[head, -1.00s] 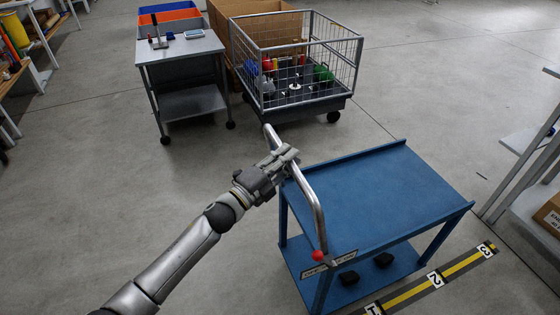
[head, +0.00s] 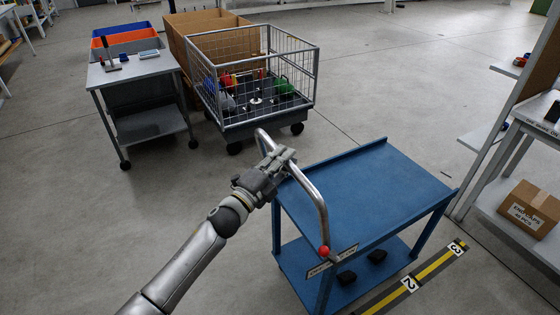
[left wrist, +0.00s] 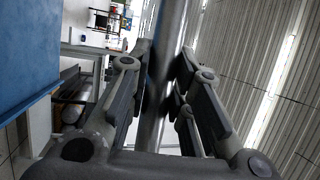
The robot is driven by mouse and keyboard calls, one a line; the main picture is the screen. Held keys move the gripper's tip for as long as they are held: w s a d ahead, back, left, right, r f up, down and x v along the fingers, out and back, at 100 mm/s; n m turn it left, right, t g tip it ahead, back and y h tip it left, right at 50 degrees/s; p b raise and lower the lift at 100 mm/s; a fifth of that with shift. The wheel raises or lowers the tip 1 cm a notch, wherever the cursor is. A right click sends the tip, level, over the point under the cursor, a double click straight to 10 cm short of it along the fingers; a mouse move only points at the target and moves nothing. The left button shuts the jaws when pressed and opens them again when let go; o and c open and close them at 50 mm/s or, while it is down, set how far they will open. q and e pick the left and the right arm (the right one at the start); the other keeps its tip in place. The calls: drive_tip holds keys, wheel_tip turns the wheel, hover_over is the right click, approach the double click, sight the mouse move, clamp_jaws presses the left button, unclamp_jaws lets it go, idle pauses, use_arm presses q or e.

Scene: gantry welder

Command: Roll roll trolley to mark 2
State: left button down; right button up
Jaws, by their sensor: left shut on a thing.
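The blue roll trolley (head: 365,193) stands on the floor in the head view, with a flat top and a lower shelf. Its bent metal push handle (head: 313,198) rises at the near left end and has a red knob. My left gripper (head: 283,160) is shut on this handle. In the left wrist view the fingers (left wrist: 160,90) lie on both sides of the handle tube (left wrist: 168,50). The floor strip (head: 425,276) with marks 2 (head: 409,284) and 3 (head: 456,248) runs along the trolley's right side. Mark 2 lies near the trolley's near right part. My right gripper is not in view.
A wire cage cart (head: 262,85) and a grey table cart (head: 140,72) stand behind the trolley to the left. A shelf rack with a cardboard box (head: 530,207) stands at the right. Open floor lies beyond the trolley.

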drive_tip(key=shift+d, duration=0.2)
use_arm(q)
drive_tip(key=c, duration=1.4)
unclamp_jaws()
drive_tip(key=shift+c, duration=0.2)
drive_tip(key=shift+o, duration=0.7)
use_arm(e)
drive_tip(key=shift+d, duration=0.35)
use_arm(q)
drive_tip(key=shift+s+a+f, duration=0.25)
drive_tip(key=shift+s+a, duration=0.05)
drive_tip(key=shift+s, duration=0.15)
drive_tip(key=v, duration=1.1)
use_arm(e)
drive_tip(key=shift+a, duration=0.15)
